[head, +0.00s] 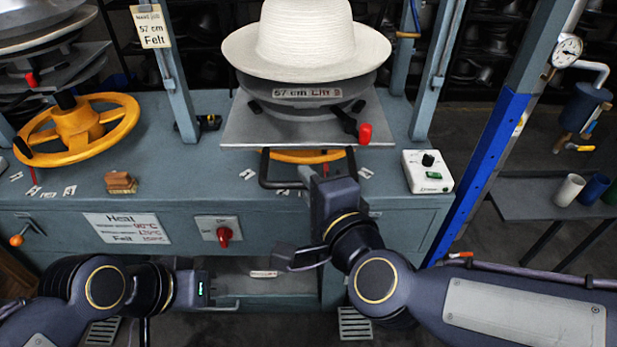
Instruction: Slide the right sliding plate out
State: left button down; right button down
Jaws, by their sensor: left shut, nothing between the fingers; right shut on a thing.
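The right sliding plate (240,130) is a flat grey metal sheet under the stacked hat mould, with a black U-shaped handle (265,170) at its front. A white hat (305,40) sits on the mould above it. My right gripper (308,178) reaches up from below and is shut on the front bar of the handle; its fingertips partly cover the bar. My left gripper (196,287) is low at the left, in front of the cabinet, away from the plate. It is shut and empty; its fingertips are hard to make out.
A yellow handwheel (125,118) and another plate stack stand at the left. A white control box (427,172) sits right of the plate. A red knob (223,234) projects from the cabinet front.

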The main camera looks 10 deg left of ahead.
jog(key=shift+s+f, duration=0.15)
jog(key=c, duration=1.8)
grip_release()
jog(key=o, duration=0.3)
jog(key=shift+s, duration=0.2)
jog(key=shift+o, duration=0.2)
jog(key=shift+w, duration=0.15)
jog(key=p+v, duration=0.1)
jog(key=v, duration=0.7)
jog(key=shift+w, duration=0.15)
